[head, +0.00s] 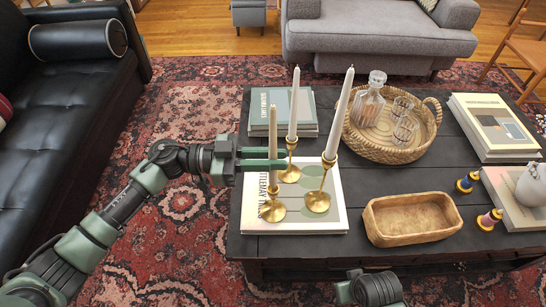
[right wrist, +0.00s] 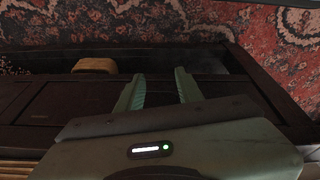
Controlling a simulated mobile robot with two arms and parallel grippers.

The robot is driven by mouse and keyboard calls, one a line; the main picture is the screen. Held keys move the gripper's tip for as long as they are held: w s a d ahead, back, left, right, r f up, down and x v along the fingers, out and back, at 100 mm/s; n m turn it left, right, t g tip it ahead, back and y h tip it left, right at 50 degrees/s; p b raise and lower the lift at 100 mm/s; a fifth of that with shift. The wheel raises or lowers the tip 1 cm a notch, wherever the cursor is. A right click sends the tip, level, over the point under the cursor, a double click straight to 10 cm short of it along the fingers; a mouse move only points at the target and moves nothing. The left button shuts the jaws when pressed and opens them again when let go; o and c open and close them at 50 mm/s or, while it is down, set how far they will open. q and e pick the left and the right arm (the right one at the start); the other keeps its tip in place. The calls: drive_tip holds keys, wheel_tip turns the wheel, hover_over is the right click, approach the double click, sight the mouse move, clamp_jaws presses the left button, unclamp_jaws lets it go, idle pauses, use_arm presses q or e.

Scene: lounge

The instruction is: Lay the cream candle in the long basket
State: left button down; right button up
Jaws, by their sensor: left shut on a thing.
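A cream candle (head: 273,130) stands upright in the left of three brass holders on a large white book. My left gripper (head: 265,159) is shut on this candle at mid-height, its green fingers pointing right. The candle's foot appears to be at the brass holder (head: 271,209). The long basket (head: 412,219), tan and rectangular, sits empty near the table's front edge, right of the holders. My right gripper (right wrist: 160,76) is open and empty in the right wrist view; in the head view only part of my right arm shows at the bottom.
Two paler candles (head: 341,112) (head: 294,104) stand close by in brass holders. A round wicker tray (head: 421,145) holds a decanter and glasses. Bare dark tabletop (head: 365,248) shows at the front.

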drive_tip(key=shift+s+f+p, duration=0.25)
drive_tip(key=shift+f+p, duration=0.1)
drive_tip(key=shift+f, duration=0.85)
drive_tip(key=shift+s+f+p, duration=0.25)
drive_tip(key=shift+f+p, duration=0.05)
drive_tip(key=shift+f, duration=0.85)
drive_tip(key=shift+f, duration=0.1)
drive_tip(key=shift+s+f, duration=0.2)
drive_tip(key=shift+f, duration=0.2)
